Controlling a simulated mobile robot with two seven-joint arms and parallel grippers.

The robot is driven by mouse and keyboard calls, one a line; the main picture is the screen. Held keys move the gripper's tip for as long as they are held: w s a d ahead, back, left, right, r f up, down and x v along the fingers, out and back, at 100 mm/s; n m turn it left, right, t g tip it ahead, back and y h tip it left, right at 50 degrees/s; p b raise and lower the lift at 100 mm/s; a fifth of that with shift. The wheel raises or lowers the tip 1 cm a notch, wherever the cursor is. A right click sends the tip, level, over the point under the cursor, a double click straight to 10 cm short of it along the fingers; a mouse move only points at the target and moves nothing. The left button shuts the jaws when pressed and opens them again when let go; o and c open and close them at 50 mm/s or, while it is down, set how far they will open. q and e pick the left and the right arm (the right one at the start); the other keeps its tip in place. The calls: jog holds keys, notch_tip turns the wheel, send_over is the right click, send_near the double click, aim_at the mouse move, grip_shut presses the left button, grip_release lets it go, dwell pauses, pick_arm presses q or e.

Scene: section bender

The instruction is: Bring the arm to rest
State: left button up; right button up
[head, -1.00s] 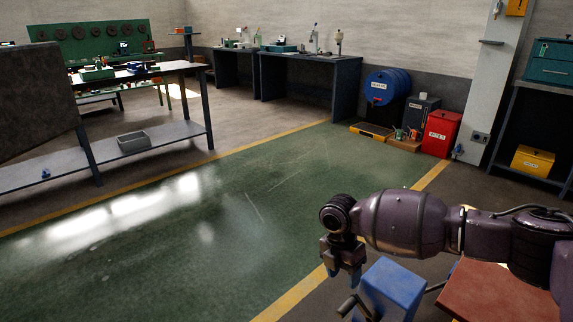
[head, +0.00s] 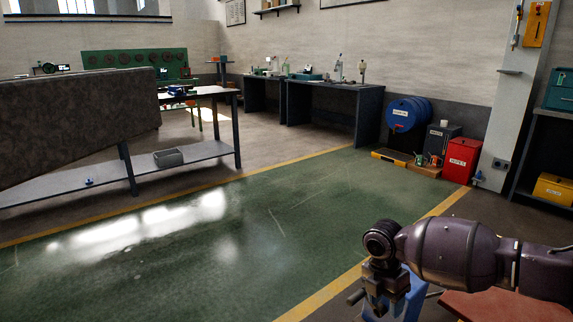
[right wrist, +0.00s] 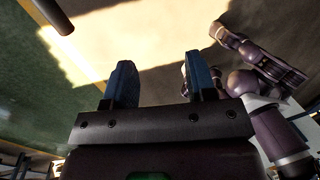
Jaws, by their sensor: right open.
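My right arm comes in from the right in the head view, and its gripper (head: 385,300) points down near the lower edge. In the right wrist view its two blue fingers stand well apart, and the gap between them (right wrist: 160,82) is empty. A blue block-like machine part (head: 414,300) stands right behind the gripper in the head view, partly hidden by it. I cannot tell whether they touch. My left gripper does not clearly show.
A reddish-brown surface (head: 495,305) lies below my right arm. A workbench (head: 200,152) is at left. The green floor (head: 235,235) between is clear.

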jog(key=s+d+f+m+t+y, duration=0.2)
jog(key=s+d+f+m, duration=0.15)
jog(key=s+f, duration=0.6)
jog(key=s+d+f+m+t+y, duration=0.1)
jog(key=s+d+f+m+t, duration=0.2)
jog(key=s+f, duration=0.7)
jog(key=s+d+r+m+t, duration=0.25)
jog(key=s+d+r, duration=0.25)
jog(key=s, duration=0.6)
jog(key=s+d+r+m+t, duration=0.2)
jog(key=s+d+r+m, duration=0.3)
jog(key=s, duration=0.6)
jog(key=a+f+m+t+h, duration=0.1)
jog(key=a+f+m+t, duration=0.1)
jog(key=a+m, duration=0.85)
pick_arm(q)
notch_tip(320, 180, up, 10)
jog(key=n+t+p, duration=0.1)
jog(key=p, duration=1.1)
jog(key=shift+w, duration=0.4)
pick_arm(e)
notch_tip(320, 180, up, 10)
jog(key=a+t, duration=0.1)
jog(key=shift+w+a+r+n, duration=0.15)
jog(key=shift+w+n, duration=0.05)
jog(key=shift+n, duration=0.25)
